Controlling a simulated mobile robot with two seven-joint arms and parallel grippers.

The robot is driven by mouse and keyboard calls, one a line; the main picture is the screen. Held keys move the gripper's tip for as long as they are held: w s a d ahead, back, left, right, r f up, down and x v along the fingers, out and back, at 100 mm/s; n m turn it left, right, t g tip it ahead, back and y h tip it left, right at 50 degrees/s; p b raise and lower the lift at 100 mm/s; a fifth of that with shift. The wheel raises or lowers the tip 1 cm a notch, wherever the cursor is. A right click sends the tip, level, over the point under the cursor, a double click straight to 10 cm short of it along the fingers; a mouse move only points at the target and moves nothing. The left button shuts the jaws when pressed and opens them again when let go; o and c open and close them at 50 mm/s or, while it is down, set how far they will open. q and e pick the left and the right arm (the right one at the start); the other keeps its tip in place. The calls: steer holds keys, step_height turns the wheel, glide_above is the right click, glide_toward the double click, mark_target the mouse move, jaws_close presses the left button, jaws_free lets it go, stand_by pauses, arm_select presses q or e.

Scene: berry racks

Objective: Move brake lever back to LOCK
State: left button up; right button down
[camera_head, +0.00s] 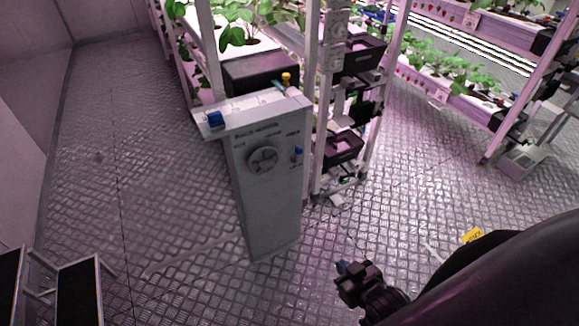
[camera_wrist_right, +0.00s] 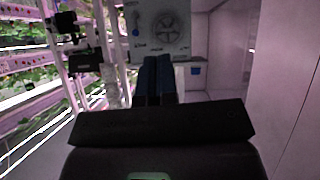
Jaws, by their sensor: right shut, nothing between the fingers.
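The brake lever is a small blue handle (camera_head: 298,151) on the right of the grey control panel (camera_head: 268,195), beside a round handwheel (camera_head: 263,160). A small label sits above it; its lettering is too small to read surely, so I cannot tell which mark the lever points at. In the right wrist view, which looks turned over, the blue lever (camera_wrist_right: 136,32) is left of the handwheel (camera_wrist_right: 165,28). My right gripper (camera_head: 342,267) is shut and empty, apart from the panel, in front of it and to its lower right. Its blue-tipped fingers (camera_wrist_right: 158,78) lie together. My left gripper is out of view.
Plant racks (camera_head: 313,90) stand behind the panel, and another rack (camera_head: 470,85) is at the right. The metal floor (camera_head: 150,170) is open left of the panel. A yellow sign (camera_head: 473,235) lies right.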

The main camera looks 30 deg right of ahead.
steer(key=shift+w+a+r, duration=0.1)
steer(key=shift+w, duration=0.15)
